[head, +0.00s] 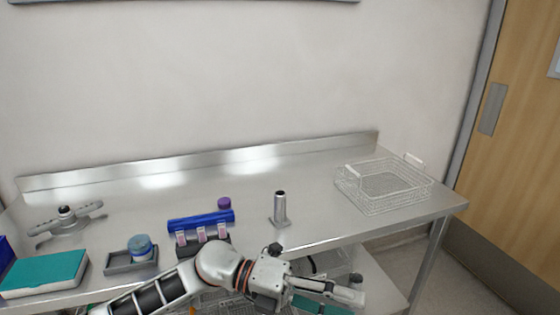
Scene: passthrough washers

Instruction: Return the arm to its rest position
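My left arm comes in from the bottom left and reaches across the front edge of the steel table (340,222). Its gripper (352,290) points right, low in front of the table and over the lower shelf. The fingers are seen from the side, so I cannot tell whether they are open or shut. No object clearly shows between them. My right gripper is not in view.
A wire basket (372,204) stands at the table's right end. A metal post (280,208), a blue rack (188,223), a grey tray (118,265) with a blue-lidded jar (141,247), a teal box (45,272) and a grey spoked part (66,215) also stand there. The back middle is clear.

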